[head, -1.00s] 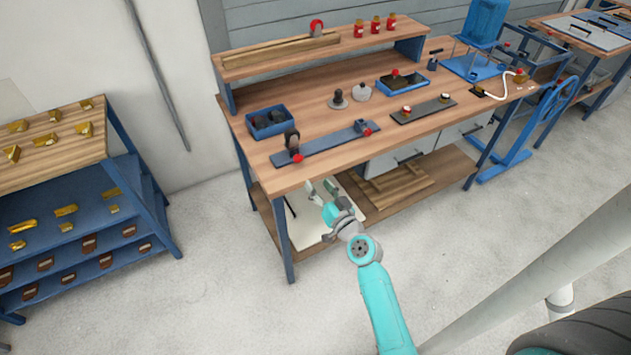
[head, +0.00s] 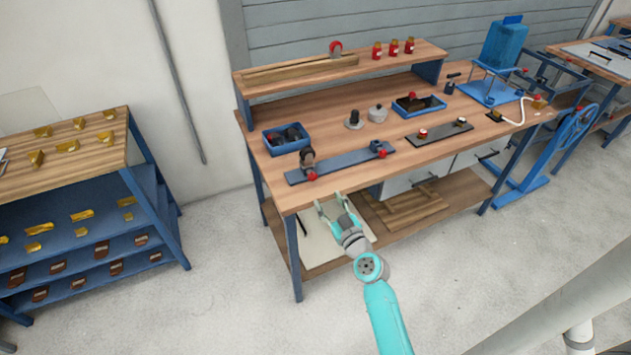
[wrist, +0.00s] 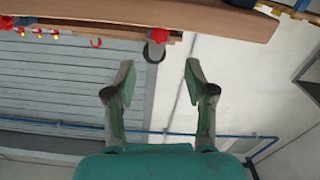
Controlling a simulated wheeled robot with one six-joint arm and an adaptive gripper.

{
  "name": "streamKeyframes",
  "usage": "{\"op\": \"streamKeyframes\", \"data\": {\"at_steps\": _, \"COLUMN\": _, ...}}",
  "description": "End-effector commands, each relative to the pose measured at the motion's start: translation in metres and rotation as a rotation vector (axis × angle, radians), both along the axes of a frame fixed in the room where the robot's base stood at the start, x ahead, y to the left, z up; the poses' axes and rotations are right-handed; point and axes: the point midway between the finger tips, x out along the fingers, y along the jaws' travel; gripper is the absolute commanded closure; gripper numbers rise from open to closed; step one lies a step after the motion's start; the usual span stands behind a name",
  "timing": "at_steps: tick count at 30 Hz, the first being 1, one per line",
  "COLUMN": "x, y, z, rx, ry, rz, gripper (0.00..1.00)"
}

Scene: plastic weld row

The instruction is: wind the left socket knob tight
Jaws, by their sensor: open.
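A long blue bar (head: 340,163) lies near the front edge of the workbench. At its left end stands a dark upright piece (head: 307,158) with a red knob (head: 312,176) at its front. A second red knob (head: 382,154) is at the bar's right end. My gripper (head: 330,201) is open and empty, in front of the bench edge, below and slightly right of the left knob. In the wrist view, which looks upside down, the left red knob (wrist: 165,34) and a dark ring (wrist: 154,52) appear beyond my spread fingers (wrist: 160,78), apart from them.
The wooden bench (head: 400,157) also holds a blue bin (head: 287,139), a dark plate (head: 440,132) with two red-topped fittings, and a blue tray (head: 419,105). A shelf rack (head: 60,190) stands at left. Bare floor lies between rack and bench.

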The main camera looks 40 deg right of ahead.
Motion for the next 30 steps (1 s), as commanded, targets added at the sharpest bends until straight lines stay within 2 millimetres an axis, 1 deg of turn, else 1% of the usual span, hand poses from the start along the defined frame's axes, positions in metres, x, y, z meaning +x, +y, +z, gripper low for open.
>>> {"op": "streamKeyframes", "data": {"at_steps": 9, "x": 0.051, "y": -0.014, "z": 0.002, "rx": 0.0, "ry": -0.002, "rz": 0.001, "gripper": 0.45}}
{"op": "streamKeyframes", "data": {"at_steps": 15, "x": 0.078, "y": -0.022, "z": 0.001, "rx": 0.002, "ry": -0.002, "rz": 0.0, "gripper": 0.45}}
{"op": "streamKeyframes", "data": {"at_steps": 21, "x": 0.092, "y": -0.026, "z": 0.0, "rx": 0.003, "ry": -0.001, "rz": 0.0, "gripper": 0.45}}
{"op": "streamKeyframes", "data": {"at_steps": 30, "x": 0.095, "y": -0.027, "z": 0.001, "rx": 0.003, "ry": -0.002, "rz": 0.0, "gripper": 0.45}}
